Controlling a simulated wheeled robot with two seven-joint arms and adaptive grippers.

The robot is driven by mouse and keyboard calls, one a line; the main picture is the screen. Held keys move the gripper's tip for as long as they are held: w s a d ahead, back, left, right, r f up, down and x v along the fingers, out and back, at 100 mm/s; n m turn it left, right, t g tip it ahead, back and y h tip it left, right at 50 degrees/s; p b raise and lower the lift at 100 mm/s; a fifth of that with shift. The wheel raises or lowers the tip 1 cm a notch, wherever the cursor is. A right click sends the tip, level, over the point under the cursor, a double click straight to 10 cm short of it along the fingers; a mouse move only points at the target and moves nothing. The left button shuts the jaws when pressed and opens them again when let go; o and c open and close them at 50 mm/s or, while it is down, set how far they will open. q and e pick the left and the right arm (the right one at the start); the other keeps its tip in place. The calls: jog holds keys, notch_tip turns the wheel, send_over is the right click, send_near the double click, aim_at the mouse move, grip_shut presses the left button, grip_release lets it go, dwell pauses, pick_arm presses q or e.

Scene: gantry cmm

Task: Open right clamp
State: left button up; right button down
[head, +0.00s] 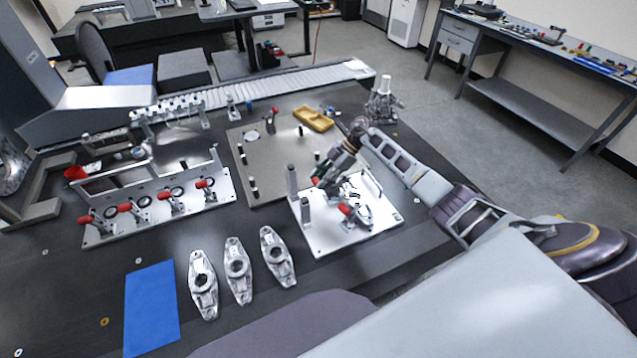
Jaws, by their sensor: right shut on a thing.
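A white fixture plate (318,238) with upright posts lies near the middle of the dark table. A red-tipped clamp handle (345,209) shows on it toward the front, with metal clamp parts beside it. A second small red tip (316,181) shows at the fingers of my right gripper (323,179). My right arm comes in from the right, and this gripper is low over the plate's back part, shut on what looks like that clamp handle. The fingers hide most of the grip, and the clamp's exact position is unclear. My left gripper is out of view.
A long fixture (155,216) with several red-handled clamps stands at left. Several metal parts (238,270) lie in front, beside a blue mat (152,308). A grey plate with pegs (270,185) and a yellow tray (313,118) lie behind the white plate.

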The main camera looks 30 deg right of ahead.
jog(key=shift+d+r+y+b, duration=0.2)
jog(key=shift+d+y+b, duration=0.4)
jog(key=shift+d+y, duration=0.5)
jog(key=shift+d+r, duration=0.15)
jog(key=shift+d, duration=0.2)
jog(key=shift+s+d, duration=0.1)
jog(key=shift+d, duration=0.1)
jog(key=c, duration=0.9)
grip_release()
jog(key=shift+d, duration=0.15)
jog(key=shift+a, duration=0.2)
jog(key=shift+v, duration=6)
